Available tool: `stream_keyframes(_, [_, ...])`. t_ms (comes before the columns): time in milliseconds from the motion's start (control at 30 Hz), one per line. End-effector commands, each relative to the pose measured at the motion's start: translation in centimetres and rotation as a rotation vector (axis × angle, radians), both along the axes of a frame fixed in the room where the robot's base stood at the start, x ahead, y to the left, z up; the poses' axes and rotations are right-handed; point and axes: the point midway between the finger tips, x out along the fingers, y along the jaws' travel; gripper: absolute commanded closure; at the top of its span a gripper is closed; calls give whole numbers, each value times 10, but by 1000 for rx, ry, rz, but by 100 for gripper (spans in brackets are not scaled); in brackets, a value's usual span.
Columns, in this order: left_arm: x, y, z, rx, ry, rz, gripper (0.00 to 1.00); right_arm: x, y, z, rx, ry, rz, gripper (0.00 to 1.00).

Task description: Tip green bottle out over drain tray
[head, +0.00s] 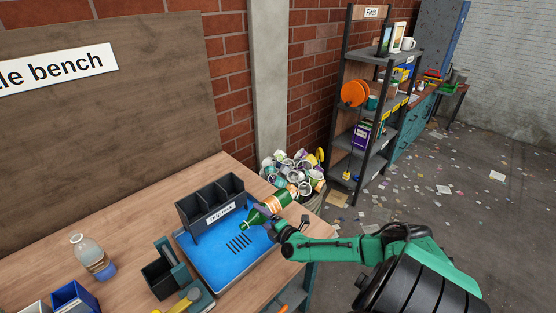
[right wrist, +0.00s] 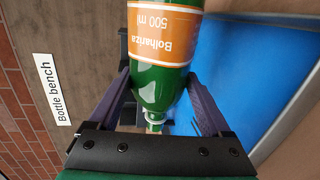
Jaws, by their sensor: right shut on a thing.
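The green bottle (head: 268,208) has an orange label reading "Bolhariza 500 ml". My right gripper (head: 275,222) is shut on it, with the bottle also between the fingers in the right wrist view (right wrist: 160,85). In the head view the bottle is tilted, its neck low at the left and its wide base up at the right. It is above the right part of the blue drain tray (head: 210,262), which has dark slots. No liquid stream can be made out. My left gripper is not in view.
A dark three-compartment rack (head: 212,208) stands at the tray's back edge. A clear bottle with a blue band (head: 91,256) and a dark holder (head: 160,278) are at left. A full bin of cups and cans (head: 297,172) stands behind the bench.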

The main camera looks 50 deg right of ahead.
Motion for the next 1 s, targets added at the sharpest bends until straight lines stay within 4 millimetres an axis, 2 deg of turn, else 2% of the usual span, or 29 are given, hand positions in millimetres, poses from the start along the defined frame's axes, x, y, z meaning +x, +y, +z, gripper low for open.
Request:
stream_keyframes(67, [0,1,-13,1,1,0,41,0,0,-1,60,-4,4,100])
stream_keyframes(233, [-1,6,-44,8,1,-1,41,-1,0,12,308,-14,4,100])
stream_keyframes(467, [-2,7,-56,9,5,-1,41,0,11,54,642,-30,1,100])
stream_keyframes(533, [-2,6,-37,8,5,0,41,0,17,72,746,-38,-3,100])
stream_keyframes(733, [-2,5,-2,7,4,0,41,1,37,96,1095,-58,-4,100])
stream_keyframes(900, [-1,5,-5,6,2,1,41,3,64,89,1443,-78,-5,100])
stream_keyframes(1000, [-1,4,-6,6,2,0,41,4,73,88,1568,-84,-5,100])
